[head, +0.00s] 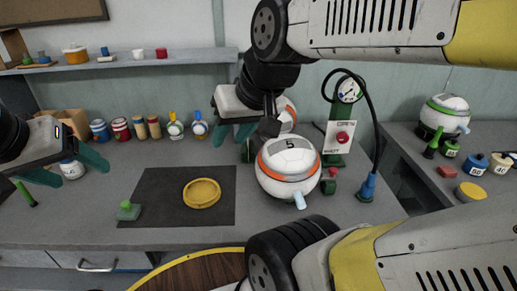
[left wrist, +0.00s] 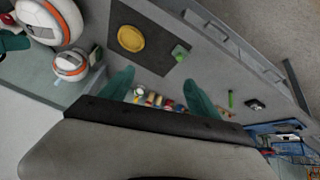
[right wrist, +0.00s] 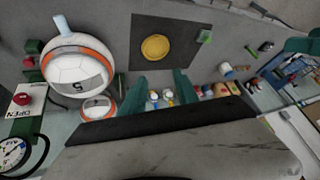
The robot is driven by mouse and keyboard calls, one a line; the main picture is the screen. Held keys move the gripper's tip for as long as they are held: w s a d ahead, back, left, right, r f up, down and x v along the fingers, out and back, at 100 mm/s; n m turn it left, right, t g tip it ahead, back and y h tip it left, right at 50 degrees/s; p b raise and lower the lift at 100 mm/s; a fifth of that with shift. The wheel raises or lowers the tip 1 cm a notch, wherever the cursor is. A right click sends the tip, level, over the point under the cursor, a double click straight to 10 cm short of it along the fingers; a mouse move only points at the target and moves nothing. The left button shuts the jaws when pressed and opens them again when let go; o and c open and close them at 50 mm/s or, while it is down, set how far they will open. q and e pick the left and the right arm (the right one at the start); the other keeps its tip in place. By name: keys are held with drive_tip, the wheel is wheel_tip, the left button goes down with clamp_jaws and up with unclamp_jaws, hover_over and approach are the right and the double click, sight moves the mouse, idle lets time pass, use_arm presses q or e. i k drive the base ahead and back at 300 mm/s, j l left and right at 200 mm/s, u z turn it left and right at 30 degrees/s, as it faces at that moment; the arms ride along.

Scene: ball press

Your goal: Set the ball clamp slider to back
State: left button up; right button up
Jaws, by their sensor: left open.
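A white ball-shaped body (head: 290,174) with an orange band and a "5" plate stands on the table at centre right; a pale blue peg (head: 300,201) sticks out of its front. Small green blocks stand beside it, one at right (head: 328,186) under a red piece (head: 333,171). I cannot tell which part is the clamp slider. A smaller orange-banded ball (head: 285,113) is behind, partly hidden by my right arm. My right gripper (head: 234,131) is open and empty, left of and behind the large ball. My left gripper (head: 68,168) is open and empty at far left.
A green stand holds a gauge (head: 348,90) and an OPEN/SHUT sign with a red knob (head: 343,138). A dark mat (head: 150,190) carries a yellow disc (head: 202,193) and a green block (head: 128,211). Jars and bottles line the back. My arm links cover much of the right side.

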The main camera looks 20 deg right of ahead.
sight(332, 177)
drive_tip(key=l+z, duration=0.15)
drive_tip(key=z, duration=1.5)
drive_tip(key=i+j, duration=0.05)
